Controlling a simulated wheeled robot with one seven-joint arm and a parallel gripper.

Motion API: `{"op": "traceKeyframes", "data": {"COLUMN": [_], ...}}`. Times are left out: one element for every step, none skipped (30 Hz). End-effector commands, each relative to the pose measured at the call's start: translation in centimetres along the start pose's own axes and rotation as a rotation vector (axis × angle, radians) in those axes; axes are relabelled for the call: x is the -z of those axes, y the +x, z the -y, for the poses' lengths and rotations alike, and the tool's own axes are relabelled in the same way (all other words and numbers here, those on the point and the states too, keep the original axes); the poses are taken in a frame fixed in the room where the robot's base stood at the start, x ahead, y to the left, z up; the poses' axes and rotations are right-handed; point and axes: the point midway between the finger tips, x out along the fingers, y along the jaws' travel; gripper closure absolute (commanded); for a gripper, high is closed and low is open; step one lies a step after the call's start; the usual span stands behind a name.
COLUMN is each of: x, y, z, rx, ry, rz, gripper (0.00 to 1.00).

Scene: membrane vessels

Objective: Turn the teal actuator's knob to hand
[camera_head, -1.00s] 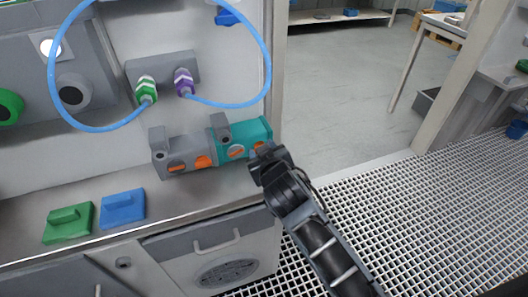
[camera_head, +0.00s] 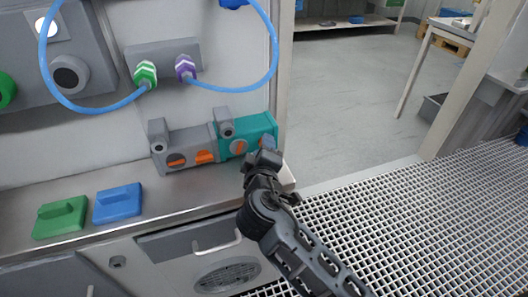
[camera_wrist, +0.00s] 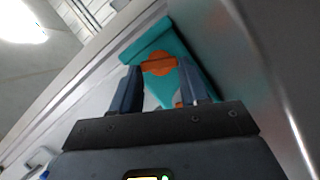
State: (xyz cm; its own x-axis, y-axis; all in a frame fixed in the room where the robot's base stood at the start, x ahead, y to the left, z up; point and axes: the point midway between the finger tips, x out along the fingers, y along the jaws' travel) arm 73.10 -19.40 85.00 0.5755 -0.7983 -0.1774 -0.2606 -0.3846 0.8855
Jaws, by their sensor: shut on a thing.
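The teal actuator (camera_head: 258,124) sits at the right end of the bench ledge, joined to a grey actuator (camera_head: 190,142) on its left. One orange round face (camera_head: 238,147) shows on its front. My gripper (camera_head: 267,148) is at the front of its right end and covers the part there. In the wrist view, my two fingers (camera_wrist: 160,72) reach to the teal body and are shut on an orange knob (camera_wrist: 160,64) between their tips. The knob's exact angle and any marks are hard to read.
Green (camera_head: 61,217) and blue (camera_head: 118,203) blocks lie on the ledge to the left. A blue hose (camera_head: 272,60) loops above from green and purple fittings. A cabinet handle (camera_head: 217,246) is below. Open floor and grating lie to the right.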

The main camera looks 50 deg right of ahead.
Motion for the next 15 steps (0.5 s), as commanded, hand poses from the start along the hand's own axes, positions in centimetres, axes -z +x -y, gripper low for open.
{"op": "traceKeyframes", "data": {"x": [0.01, 0.0, 0.0, -0.01, -0.01, 0.0, 0.0, 0.0, 0.0, 0.0, 0.01, 0.0, 0.01, 0.01, 0.0], "y": [-0.02, -0.02, -0.02, -0.02, -0.02, -0.02, -0.03, -0.03, -0.03, -0.03, -0.04, -0.04, -0.04, -0.04, -0.04], "z": [0.18, 0.2, 0.21, 0.21, 0.2, 0.2, 0.2, 0.2, 0.21, 0.2, 0.21, 0.2, 0.2, 0.2, 0.2], "rx": [-0.005, -0.008, -0.012, -0.015, -0.017, -0.02, -0.021, -0.022, -0.023, -0.024, -0.024, -0.024, -0.024, -0.024, -0.024], "ry": [-0.015, -0.023, -0.033, -0.04, -0.046, -0.052, -0.055, -0.058, -0.06, -0.062, -0.063, -0.064, -0.064, -0.064, -0.064], "rz": [-0.002, -0.002, -0.001, -0.001, -0.001, -0.001, -0.001, -0.001, -0.001, -0.001, -0.001, -0.001, -0.001, -0.001, -0.001], "gripper": [0.86, 0.86, 0.86, 0.86, 0.86, 0.86, 0.86, 0.86, 0.86, 0.86, 0.86, 0.86, 0.86, 0.86, 0.86]}}
